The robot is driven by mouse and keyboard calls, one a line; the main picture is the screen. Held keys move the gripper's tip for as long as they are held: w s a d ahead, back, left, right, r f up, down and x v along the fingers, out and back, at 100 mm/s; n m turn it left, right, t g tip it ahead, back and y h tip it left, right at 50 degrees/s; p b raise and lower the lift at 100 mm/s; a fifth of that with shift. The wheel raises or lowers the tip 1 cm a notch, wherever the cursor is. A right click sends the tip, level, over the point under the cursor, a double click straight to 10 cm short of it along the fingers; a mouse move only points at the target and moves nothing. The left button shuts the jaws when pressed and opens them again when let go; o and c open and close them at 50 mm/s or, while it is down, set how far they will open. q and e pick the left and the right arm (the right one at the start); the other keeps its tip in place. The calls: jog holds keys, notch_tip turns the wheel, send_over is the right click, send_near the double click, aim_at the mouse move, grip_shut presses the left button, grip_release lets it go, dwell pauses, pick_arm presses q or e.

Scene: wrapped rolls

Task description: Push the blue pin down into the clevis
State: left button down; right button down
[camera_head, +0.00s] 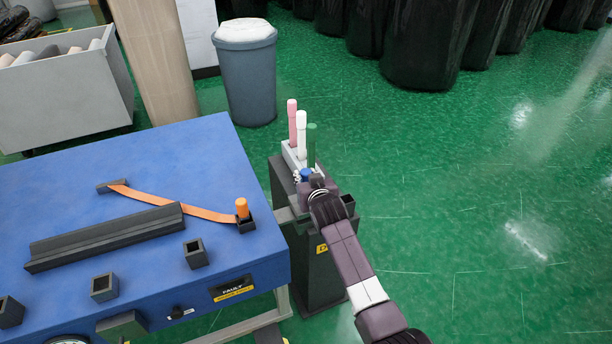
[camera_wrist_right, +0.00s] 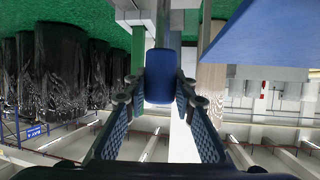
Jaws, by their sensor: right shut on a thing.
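The blue pin (camera_wrist_right: 160,76) is between the fingers of my right gripper (camera_wrist_right: 160,92) in the right wrist view. My right gripper is shut on it. In the head view only a little blue of the pin (camera_head: 305,174) shows beside my right gripper (camera_head: 312,184), over the dark stand at the table's right edge. A small black bracket (camera_head: 247,226) with an orange pin (camera_head: 242,207) holds one end of an orange strap on the blue table. Another black bracket (camera_head: 112,186) is at the strap's far end. I cannot tell which piece is the clevis. My left gripper is not in view.
A rack (camera_head: 289,152) with pink, white and green pins stands on the dark stand (camera_head: 322,262), close behind my right gripper. The blue table (camera_head: 190,150) carries a long black rail (camera_head: 105,238) and small black square sockets. The green floor at right is clear.

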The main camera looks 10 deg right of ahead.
jog(key=shift+f+b, duration=1)
jog(key=shift+f, duration=0.35)
jog(key=c, duration=1.5)
grip_release()
jog(key=shift+f, duration=0.1)
jog(key=shift+s, duration=0.1)
jog(key=v, duration=1.2)
